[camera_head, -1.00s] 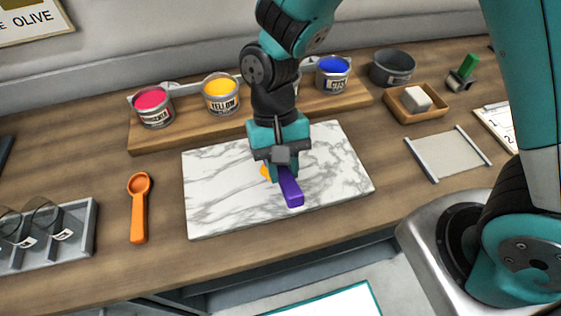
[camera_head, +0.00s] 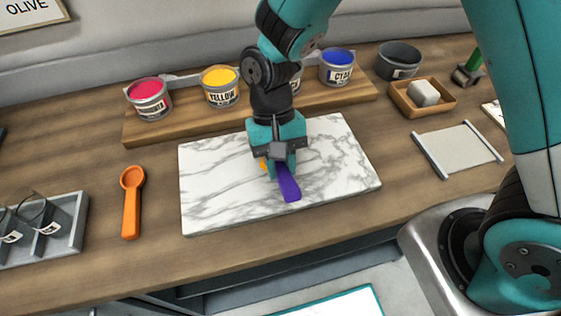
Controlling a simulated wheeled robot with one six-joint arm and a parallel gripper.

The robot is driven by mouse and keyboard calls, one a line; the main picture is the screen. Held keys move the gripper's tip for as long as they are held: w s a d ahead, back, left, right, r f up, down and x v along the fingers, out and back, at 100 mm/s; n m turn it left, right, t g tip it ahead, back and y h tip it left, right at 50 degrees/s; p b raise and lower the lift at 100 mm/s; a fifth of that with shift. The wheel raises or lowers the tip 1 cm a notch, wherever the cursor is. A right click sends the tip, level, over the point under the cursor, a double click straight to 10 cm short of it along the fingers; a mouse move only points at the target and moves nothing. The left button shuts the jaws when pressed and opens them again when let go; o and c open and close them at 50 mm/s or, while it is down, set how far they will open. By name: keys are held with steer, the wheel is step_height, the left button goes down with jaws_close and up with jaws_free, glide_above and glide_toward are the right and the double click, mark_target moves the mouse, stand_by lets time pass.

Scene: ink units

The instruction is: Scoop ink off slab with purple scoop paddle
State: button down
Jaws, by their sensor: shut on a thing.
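My gripper (camera_head: 281,168) is over the middle of the white marble slab (camera_head: 215,205), shut on the purple scoop paddle (camera_head: 289,186). The purple handle sticks out below the jaws toward the slab's front edge. The paddle's working end is hidden behind the gripper. A small patch of yellow-orange ink (camera_head: 263,165) shows on the slab at the left of the gripper, partly covered by it. I cannot tell whether the paddle touches the ink.
Ink cans, magenta (camera_head: 149,98), yellow (camera_head: 220,87) and blue (camera_head: 337,67), stand on a wooden riser (camera_head: 190,124) behind the slab; my arm partly hides another. An orange scoop (camera_head: 131,203) lies left, near a grey tray (camera_head: 66,228). A wooden dish (camera_head: 440,104) sits right.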

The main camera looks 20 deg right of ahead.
mark_target(283, 172)
steer(key=shift+r, duration=0.15)
step_height(283, 172, up, 5)
steer(key=p, duration=0.5)
steer(key=shift+r, duration=0.1)
